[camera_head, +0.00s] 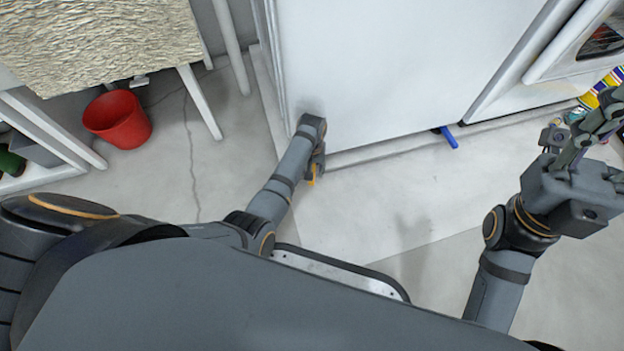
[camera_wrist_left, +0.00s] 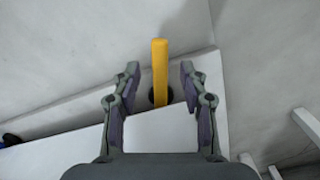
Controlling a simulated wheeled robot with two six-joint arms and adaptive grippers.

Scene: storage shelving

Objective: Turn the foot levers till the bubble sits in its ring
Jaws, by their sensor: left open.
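A white cabinet (camera_head: 380,60) stands over the floor, with two coloured foot levers at its bottom edge. The yellow lever (camera_head: 312,174) is at the left corner, mostly behind my left wrist. In the left wrist view the yellow lever (camera_wrist_left: 160,72) stands between the fingers of my left gripper (camera_wrist_left: 155,88), with gaps on both sides. The left gripper is open and holds nothing. The blue lever (camera_head: 449,138) sticks out from the bottom edge farther right. My right gripper (camera_head: 600,128) is raised at the right edge, away from both levers; its finger gap is unclear. No bubble or ring is visible.
A red bucket (camera_head: 118,118) stands on the floor at the left, by a table (camera_head: 100,40) with a rough pale top. Colourful items (camera_head: 600,92) lie at the far right behind my right gripper. The floor (camera_head: 390,200) before the cabinet is clear.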

